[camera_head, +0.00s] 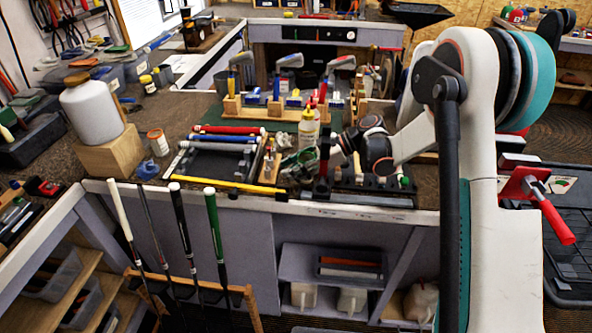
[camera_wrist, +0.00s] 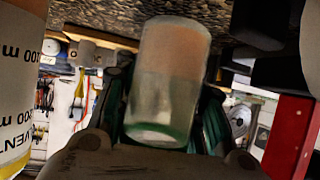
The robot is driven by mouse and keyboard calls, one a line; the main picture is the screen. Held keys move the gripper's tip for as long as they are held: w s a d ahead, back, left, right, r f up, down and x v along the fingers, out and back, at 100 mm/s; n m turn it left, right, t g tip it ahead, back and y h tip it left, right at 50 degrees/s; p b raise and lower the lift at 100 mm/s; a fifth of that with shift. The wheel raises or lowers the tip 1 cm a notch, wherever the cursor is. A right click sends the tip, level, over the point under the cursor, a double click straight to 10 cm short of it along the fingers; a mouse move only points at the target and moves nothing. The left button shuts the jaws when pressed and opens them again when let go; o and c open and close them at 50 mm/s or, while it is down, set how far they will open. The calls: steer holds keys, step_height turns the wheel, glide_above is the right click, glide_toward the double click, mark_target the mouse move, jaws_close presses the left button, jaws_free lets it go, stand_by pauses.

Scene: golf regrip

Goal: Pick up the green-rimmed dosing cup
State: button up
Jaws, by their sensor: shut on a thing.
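The green-rimmed dosing cup (camera_wrist: 170,75) is a frosted, see-through cup. It fills the middle of the wrist view, with its green rim toward the bottom of the picture. My gripper (camera_wrist: 165,108) is shut on it, with dark green fingers on both sides. In the head view my gripper (camera_head: 303,160) is low over the bench, just behind the front rack. The cup cannot be clearly told apart there.
A bottle with yellow liquid (camera_head: 308,130) stands close behind my gripper; a printed bottle (camera_wrist: 15,90) is at the wrist view's left edge. A red upright (camera_wrist: 288,140) is at right. Club heads (camera_head: 290,61) stand behind; a grip tray (camera_head: 215,160) lies left.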

step_height(320, 180, up, 20)
steer(key=p, duration=0.5)
steer(key=shift+f, duration=0.2)
steer(key=shift+c, duration=0.2)
